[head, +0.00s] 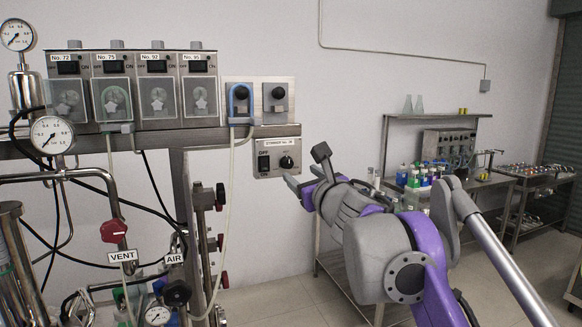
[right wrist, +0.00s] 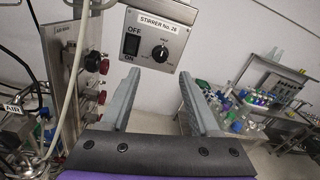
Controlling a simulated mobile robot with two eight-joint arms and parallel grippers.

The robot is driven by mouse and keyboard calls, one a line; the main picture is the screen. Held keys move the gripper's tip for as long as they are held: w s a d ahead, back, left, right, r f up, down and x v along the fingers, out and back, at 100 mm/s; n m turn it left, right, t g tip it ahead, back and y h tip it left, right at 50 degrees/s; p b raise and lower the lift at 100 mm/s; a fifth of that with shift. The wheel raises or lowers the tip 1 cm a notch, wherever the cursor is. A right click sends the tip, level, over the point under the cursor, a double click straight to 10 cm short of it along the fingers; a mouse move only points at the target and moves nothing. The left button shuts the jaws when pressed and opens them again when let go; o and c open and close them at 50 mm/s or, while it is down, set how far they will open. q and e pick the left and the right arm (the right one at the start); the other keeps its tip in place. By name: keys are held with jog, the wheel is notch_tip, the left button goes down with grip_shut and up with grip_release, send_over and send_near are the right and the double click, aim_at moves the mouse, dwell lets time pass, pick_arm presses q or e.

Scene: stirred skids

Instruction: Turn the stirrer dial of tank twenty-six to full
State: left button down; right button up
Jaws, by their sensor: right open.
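The stirrer box (head: 262,146) is a grey metal panel on the end of the rail. In the right wrist view its label (right wrist: 160,21) reads "STIRRER No. 26". It carries a black dial (head: 286,162) on the right and a black OFF/ON switch (head: 264,163) on the left. The dial (right wrist: 160,53) has a small scale around it; its exact setting is too small to read. My right gripper (head: 306,169) is open and empty, in front of the box's lower right. In the wrist view its fingers are apart, below the dial and not touching it. My left gripper is not in view.
Several covered switch boxes (head: 157,62) line the rail to the left. Two black knobs sit on a panel (head: 259,83) above the stirrer box. A hose (head: 229,190) hangs left of it, near red-handled valves (head: 220,237). A bench with bottles (head: 414,177) stands behind right.

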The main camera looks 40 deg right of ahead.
aim_at(289, 164)
jog(key=p+x, duration=0.1)
jog(key=x, duration=0.7)
jog(key=shift+w+d, duration=0.1)
jog(key=shift+w, duration=0.1)
jog(key=shift+f, duration=0.1)
grip_shut()
